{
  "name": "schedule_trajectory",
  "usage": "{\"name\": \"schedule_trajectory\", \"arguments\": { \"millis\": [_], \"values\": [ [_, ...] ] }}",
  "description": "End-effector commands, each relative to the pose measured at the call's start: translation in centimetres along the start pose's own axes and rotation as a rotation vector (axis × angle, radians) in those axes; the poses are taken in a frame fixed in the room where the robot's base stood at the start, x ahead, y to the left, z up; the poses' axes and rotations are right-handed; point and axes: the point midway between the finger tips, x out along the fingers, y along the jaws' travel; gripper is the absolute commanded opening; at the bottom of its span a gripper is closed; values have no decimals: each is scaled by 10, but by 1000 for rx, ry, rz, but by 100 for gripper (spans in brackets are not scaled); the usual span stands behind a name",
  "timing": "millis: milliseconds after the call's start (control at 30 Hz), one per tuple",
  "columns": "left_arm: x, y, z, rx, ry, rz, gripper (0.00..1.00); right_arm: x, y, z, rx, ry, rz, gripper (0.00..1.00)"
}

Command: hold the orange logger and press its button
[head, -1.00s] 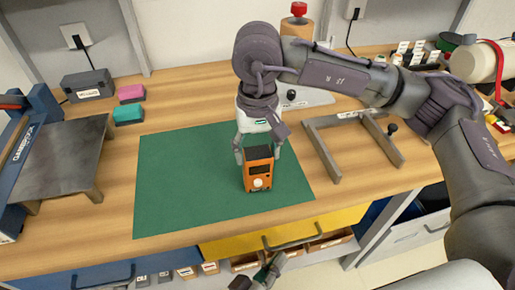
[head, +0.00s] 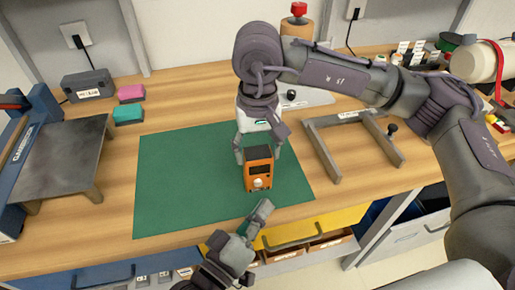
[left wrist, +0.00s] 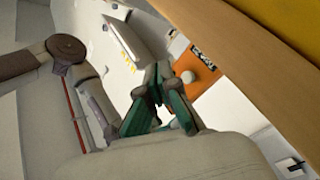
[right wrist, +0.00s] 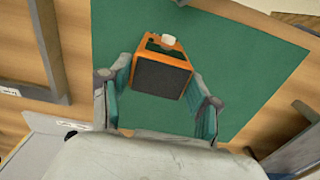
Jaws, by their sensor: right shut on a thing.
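The orange logger (head: 260,170) stands upright on the green mat (head: 175,190), with its dark display and pale button (head: 258,183) facing the near edge. My right gripper (head: 258,152) is shut on it from behind, one finger on each side. The right wrist view shows the logger (right wrist: 160,72) between the fingers, its pale button (right wrist: 168,39) at the far side. My left gripper (head: 263,207) is in front of the logger and apart from it. In the left wrist view its fingertips (left wrist: 161,72) are together and empty, near the button (left wrist: 187,77).
A grey metal frame (head: 340,180) stands right of the mat. A blue device with a grey plate (head: 62,155) is on the left. Pink (head: 131,92) and teal (head: 128,113) blocks lie behind it. The mat's left half is clear.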

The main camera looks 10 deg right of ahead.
Motion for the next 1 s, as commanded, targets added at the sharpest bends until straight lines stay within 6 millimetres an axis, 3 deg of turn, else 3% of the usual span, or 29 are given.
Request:
{"name": "schedule_trajectory", "arguments": {
  "millis": [300,1000],
  "values": [
    [16,-12,-12,1,1,0,0,2,0,0,0,-3,2,0],
    [17,-13,-12,0,0,0,0,1,0,0,0,-2,2,0]
  ]
}}
